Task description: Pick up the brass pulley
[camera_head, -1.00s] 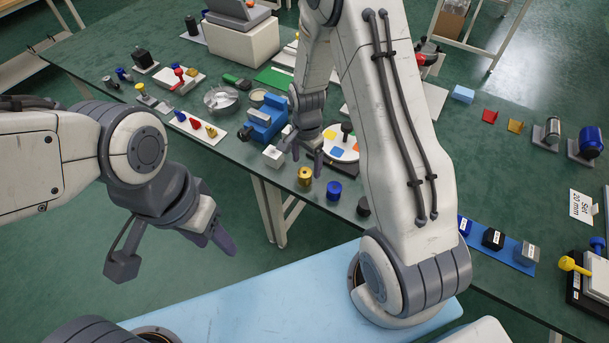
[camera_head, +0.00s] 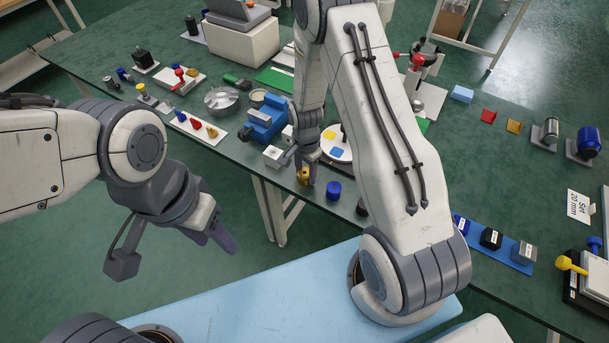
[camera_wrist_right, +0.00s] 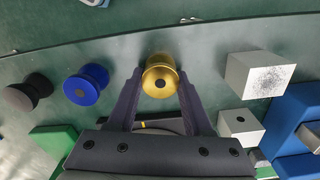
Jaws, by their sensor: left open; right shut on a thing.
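The brass pulley (camera_head: 303,176) stands near the front edge of the dark green bench. My right gripper (camera_head: 305,172) has come down over it and is shut on it. In the right wrist view the gold pulley (camera_wrist_right: 161,76) sits between the fingertips of my right gripper (camera_wrist_right: 160,85), one finger on each side. The pulley looks upright, and I cannot tell any gap between it and the bench. My left gripper (camera_head: 222,235) is open and empty, out in front of the bench at the left.
A blue pulley (camera_head: 333,190) stands close to the right of the brass one; it also shows in the wrist view (camera_wrist_right: 86,84). A dark pulley (camera_head: 362,207) is beyond it. A white block (camera_head: 272,154) and blue vise (camera_head: 262,122) are to the left.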

